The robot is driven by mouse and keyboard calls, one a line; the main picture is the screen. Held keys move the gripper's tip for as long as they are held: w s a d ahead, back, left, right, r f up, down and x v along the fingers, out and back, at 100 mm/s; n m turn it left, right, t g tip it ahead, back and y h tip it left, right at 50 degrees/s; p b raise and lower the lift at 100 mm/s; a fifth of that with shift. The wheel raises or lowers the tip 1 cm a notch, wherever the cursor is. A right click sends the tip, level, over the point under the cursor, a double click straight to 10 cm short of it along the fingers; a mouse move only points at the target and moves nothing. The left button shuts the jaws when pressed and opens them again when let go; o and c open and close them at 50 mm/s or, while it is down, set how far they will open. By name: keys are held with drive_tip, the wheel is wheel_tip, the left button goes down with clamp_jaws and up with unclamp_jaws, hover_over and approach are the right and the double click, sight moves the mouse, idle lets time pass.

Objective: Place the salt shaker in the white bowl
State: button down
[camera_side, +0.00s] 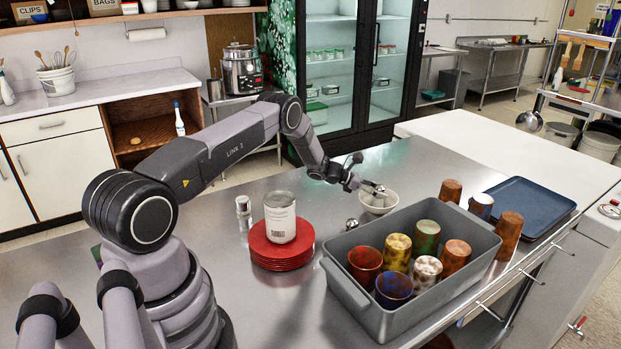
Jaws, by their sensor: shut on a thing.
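The white bowl (376,207) sits on the steel counter, just behind the grey bin. My gripper (367,188) is at the bowl's rim, shut on a small silvery-topped thing (380,190) that looks like the salt shaker. It is held tilted over the bowl's opening; whether it touches the bowl I cannot tell. Another shaker (243,212) with a metal top stands upright left of the red plates. A small metal-topped thing (351,224) shows behind the bin's rim, its lower part hidden.
A grey bin (350,292) with several coloured cups stands in front of the bowl. A can (280,217) stands on stacked red plates (282,262). More cups and a blue tray (530,208) are at the right. The counter behind the bowl is clear.

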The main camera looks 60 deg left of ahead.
drive_tip(key=c, duration=0.7)
unclamp_jaws()
drive_tip(key=shift+f, duration=0.1)
drive_tip(key=shift+c, duration=0.2)
